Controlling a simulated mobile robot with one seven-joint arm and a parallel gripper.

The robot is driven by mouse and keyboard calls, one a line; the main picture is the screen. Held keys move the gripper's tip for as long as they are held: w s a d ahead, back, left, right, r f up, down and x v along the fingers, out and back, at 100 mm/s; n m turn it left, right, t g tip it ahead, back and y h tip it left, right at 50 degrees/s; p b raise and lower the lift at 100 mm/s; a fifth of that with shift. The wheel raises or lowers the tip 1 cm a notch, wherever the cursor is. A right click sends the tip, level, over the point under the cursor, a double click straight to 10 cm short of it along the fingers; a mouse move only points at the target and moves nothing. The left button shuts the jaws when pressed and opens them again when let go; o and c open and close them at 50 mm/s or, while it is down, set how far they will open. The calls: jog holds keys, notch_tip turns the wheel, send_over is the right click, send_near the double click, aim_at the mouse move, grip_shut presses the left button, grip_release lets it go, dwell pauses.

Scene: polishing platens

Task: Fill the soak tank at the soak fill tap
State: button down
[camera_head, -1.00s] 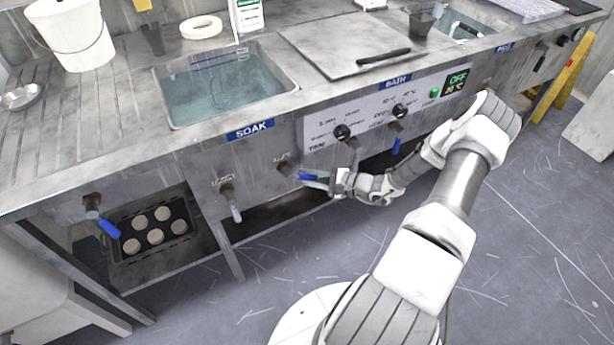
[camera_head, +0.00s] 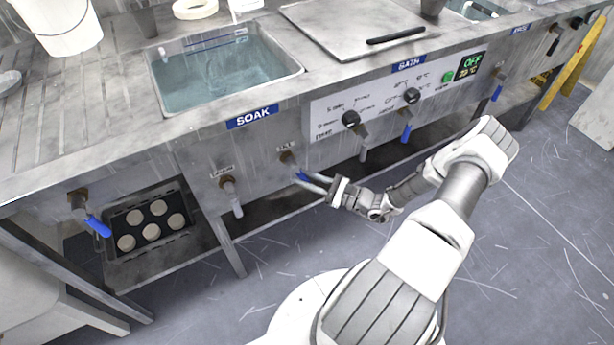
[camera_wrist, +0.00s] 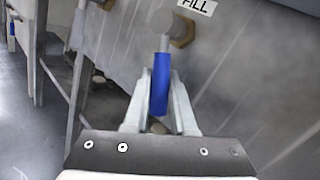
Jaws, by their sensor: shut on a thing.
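The soak tank (camera_head: 299,70) is a rectangular steel basin sunk in the bench behind the SOAK label, with bluish water (camera_head: 225,80) in it. The soak fill tap (camera_head: 287,158) is on the front panel below that label. Its blue lever (camera_head: 302,176) sticks out towards my gripper (camera_head: 308,181). In the wrist view, the tap body (camera_wrist: 165,22) sits beside a FILL label, and the blue lever (camera_wrist: 160,85) lies between my gripper's fingers (camera_wrist: 160,95). My gripper is shut on the lever. Whether water is flowing cannot be told.
A second tap (camera_head: 230,190) with a pale lever hangs left of the fill tap. Another blue-levered tap (camera_head: 90,215) is farther left, above a tray of discs (camera_head: 112,225). Bath knobs (camera_head: 351,118) are on the panel to the right. Open floor lies in front.

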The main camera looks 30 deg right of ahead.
jog(key=shift+a+f+m+t+b, duration=0.35)
jog(key=shift+a+m+t+b, duration=0.3)
jog(key=shift+m, duration=0.55)
jog(key=shift+s+a+m+t+y+b, duration=0.15)
jog(key=shift+a+m+t, duration=0.25)
jog(key=shift+m, duration=0.2)
jog(key=shift+w+a+m+t+y+b, duration=0.15)
jog(key=shift+a+m+t, duration=0.1)
jog(key=shift+m+t, duration=0.3)
jog(key=shift+s, duration=0.1)
jog(key=c, duration=1)
grip_release()
jog(key=p+v, duration=0.1)
jog(key=v, duration=1.6)
jog(key=shift+s+p, duration=0.2)
jog(key=shift+p, duration=0.15)
jog(key=shift+r, duration=0.2)
